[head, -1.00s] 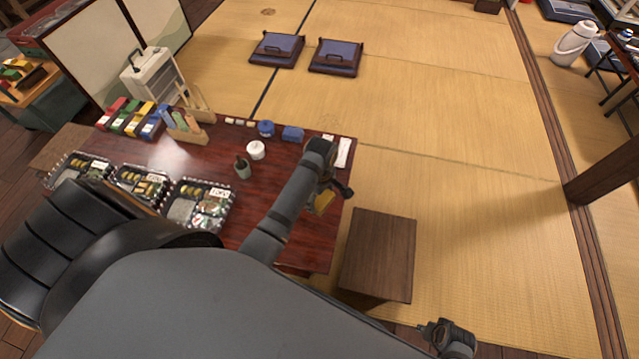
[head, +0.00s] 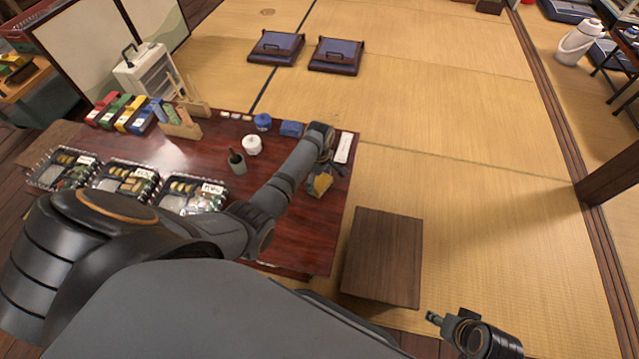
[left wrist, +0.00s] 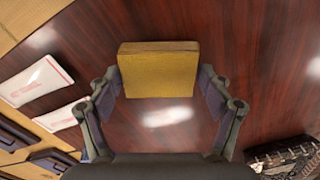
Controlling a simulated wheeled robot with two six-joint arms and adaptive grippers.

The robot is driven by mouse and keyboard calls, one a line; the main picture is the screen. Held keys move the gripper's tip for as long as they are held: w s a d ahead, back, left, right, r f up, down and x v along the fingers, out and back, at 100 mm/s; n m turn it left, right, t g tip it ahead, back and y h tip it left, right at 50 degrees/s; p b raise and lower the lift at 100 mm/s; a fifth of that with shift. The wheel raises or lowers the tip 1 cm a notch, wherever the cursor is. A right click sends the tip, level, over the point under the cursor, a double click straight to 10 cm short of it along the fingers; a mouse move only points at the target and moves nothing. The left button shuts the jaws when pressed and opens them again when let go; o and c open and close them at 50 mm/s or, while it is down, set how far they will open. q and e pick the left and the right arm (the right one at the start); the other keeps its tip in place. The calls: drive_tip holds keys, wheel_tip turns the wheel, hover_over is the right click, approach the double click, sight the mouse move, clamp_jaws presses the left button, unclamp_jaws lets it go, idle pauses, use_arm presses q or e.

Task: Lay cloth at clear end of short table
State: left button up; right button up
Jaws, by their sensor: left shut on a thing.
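The yellow folded cloth (head: 319,184) is held in my left gripper (head: 326,176), over the right part of the dark red table (head: 310,230). In the left wrist view the cloth (left wrist: 158,70) sits as a flat yellow block between the two fingers of my left gripper (left wrist: 160,85), which are shut on it. I cannot tell whether the cloth touches the table. My right gripper (head: 435,318) is at the lower right, away from the table; its opening is too small to judge.
Several bento boxes (head: 125,182) line the table's left front. A white pot (head: 252,145), a dark cup (head: 236,162) and blue items (head: 291,129) stand farther back. White packets (head: 343,147) lie at the far right corner. A brown stool (head: 383,255) stands right of the table.

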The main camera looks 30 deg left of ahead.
use_arm(q)
drive_tip(key=shift+f, duration=0.3)
drive_tip(key=shift+f, duration=0.15)
drive_tip(key=o, duration=1.2)
drive_tip(key=shift+c, duration=0.2)
